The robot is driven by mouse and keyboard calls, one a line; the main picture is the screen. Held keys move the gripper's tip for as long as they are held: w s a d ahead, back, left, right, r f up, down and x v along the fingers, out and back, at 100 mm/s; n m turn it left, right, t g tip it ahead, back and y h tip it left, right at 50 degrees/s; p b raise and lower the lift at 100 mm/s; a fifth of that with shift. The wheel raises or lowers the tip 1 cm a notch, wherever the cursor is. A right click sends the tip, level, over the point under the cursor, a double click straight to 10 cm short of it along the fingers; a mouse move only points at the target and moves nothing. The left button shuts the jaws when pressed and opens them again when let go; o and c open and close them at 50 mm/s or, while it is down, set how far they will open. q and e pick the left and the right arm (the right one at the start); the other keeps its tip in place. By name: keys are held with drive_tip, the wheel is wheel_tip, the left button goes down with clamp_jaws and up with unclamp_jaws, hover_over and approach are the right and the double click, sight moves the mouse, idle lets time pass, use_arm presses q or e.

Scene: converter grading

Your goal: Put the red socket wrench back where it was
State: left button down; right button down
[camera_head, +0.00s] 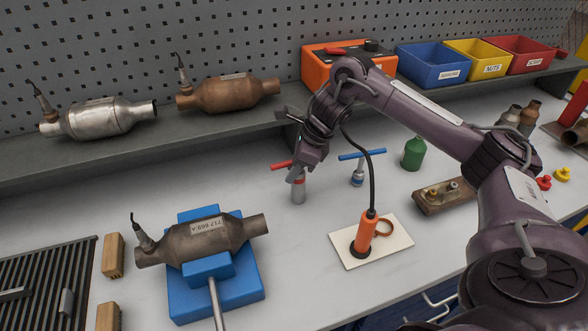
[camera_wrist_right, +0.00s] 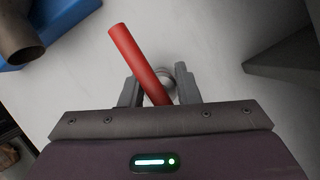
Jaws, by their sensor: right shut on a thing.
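The red socket wrench (camera_head: 281,165) is upright on or just above the white bench top, its red T-handle at the top and a grey socket below. I cannot tell whether its foot touches the bench. My right gripper (camera_head: 298,172) points down and is shut on it near the handle. In the right wrist view the red handle bar (camera_wrist_right: 135,58) slants up between the fingertips (camera_wrist_right: 160,88), and a round metal part shows behind it. A blue socket wrench (camera_head: 358,177) stands upright to the right, apart from it. My left gripper is not in view.
A converter (camera_head: 200,241) lies in a blue cradle (camera_head: 240,289) at front left. An orange tool (camera_head: 367,232) with a cable stands on a pale board (camera_head: 398,243). A green bottle (camera_head: 413,153) stands behind. The back shelf (camera_head: 160,135) carries two converters and bins.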

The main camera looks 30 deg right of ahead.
drive_tip(key=c, duration=1.1)
unclamp_jaws()
drive_tip(key=shift+s+d+r, duration=0.1)
drive_tip(key=shift+d+r, duration=0.05)
drive_tip(key=shift+r, duration=0.3)
drive_tip(key=shift+p+v, duration=2.05)
drive_tip(key=shift+v, duration=3.5)
